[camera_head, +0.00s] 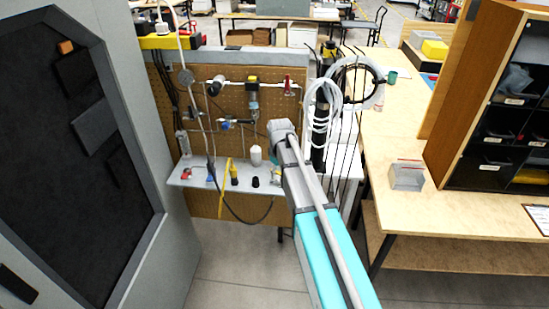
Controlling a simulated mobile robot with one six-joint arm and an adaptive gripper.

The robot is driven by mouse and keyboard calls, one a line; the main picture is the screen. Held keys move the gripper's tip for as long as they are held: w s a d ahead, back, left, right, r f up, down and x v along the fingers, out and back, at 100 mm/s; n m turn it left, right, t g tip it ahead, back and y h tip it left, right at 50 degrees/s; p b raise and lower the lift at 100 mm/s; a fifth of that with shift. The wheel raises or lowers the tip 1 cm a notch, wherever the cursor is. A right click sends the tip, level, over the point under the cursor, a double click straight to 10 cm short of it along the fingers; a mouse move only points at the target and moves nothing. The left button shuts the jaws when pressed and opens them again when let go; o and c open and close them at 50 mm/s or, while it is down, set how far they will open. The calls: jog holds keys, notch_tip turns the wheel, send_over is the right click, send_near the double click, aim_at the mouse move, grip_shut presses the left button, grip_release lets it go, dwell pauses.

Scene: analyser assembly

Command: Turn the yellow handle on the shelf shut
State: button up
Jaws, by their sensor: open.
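The shelf (200,178) is a pale ledge along the lower pegboard. A small upright yellow item (234,174) stands near its middle, and a partly yellow item (275,175) stands farther right, close beside my arm. Both are too small to tell whether either is the handle, or how it is turned. A yellow part (252,79) also shows on the pipework higher on the board. My arm reaches from the bottom right up to a grey joint in front of the board's right side. My gripper cannot be made out; the arm may hide it.
The pegboard (225,98) carries pipes, a red handle (288,86) and a blue handle (224,125). White hose coils (316,110) hang at its right. A grey cabinet (150,150) closes off the left; a wooden bench (440,215) stands right. Floor shows between them.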

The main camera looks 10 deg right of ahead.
aim_at(278, 173)
jog(key=w+r+n+p, duration=0.2)
jog(key=w+r+p, duration=0.5)
jog(key=w+r, duration=0.1)
jog(key=shift+w+r+n, duration=0.2)
jog(key=shift+w+n, duration=0.1)
jog(key=shift+f, duration=0.15)
notch_tip(278, 173, down, 14)
jog(key=b, duration=1.4)
jog(key=shift+r, duration=0.25)
grip_shut()
